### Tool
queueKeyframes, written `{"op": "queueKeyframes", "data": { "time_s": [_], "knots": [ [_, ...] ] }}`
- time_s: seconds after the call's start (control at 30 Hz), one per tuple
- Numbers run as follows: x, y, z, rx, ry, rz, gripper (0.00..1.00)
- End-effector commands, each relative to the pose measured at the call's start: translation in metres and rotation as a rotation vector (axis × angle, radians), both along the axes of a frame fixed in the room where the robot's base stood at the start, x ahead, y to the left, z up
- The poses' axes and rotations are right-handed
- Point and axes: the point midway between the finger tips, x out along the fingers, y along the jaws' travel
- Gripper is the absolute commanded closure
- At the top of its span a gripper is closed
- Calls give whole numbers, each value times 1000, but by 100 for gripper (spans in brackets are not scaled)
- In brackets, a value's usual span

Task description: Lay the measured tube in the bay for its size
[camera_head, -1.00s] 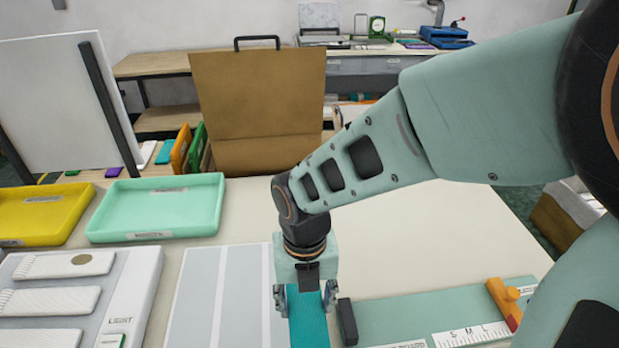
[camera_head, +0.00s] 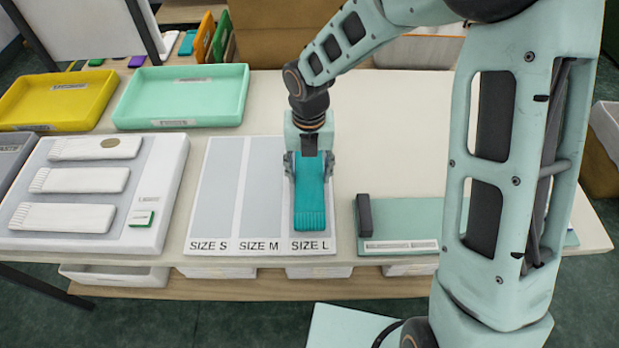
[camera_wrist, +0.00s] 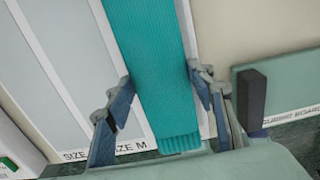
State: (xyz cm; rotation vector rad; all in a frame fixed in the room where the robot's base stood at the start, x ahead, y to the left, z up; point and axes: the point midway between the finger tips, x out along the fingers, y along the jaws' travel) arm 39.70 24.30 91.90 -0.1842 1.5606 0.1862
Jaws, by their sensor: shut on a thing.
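The teal ribbed knit tube (camera_head: 310,192) is in my gripper (camera_head: 308,168), its ribbed end towards the front edge. It lies over the SIZE L bay (camera_head: 310,245) of the grey sizing board, lengthwise along the bay. Whether it touches the board is hard to tell. In the wrist view the tube (camera_wrist: 155,70) runs between the two fingers of my gripper (camera_wrist: 165,105), which are shut on its sides. The SIZE M bay (camera_head: 262,200) and SIZE S bay (camera_head: 220,200) are empty. The SIZE L label is hidden in the wrist view.
The measuring board (camera_head: 400,220) with a dark end block (camera_head: 364,215) stands to the right, partly behind my arm. A white board (camera_head: 150,220) with several white tubes lies left. Green (camera_head: 180,122) and yellow (camera_head: 60,127) trays stand behind. The table's back right is clear.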

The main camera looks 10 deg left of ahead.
Motion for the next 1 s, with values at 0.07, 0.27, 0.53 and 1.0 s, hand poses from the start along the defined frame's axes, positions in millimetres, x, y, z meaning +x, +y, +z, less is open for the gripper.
{"op": "queueKeyframes", "data": {
  "time_s": [0.07,0.27,0.53,1.0],
  "knots": [
    [-2,-1,-15,-3,5,2,70],
    [-1,-1,-28,0,2,0,70],
    [-2,-1,-32,-1,3,-1,70],
    [-1,-1,-29,0,2,0,33]
  ]
}}
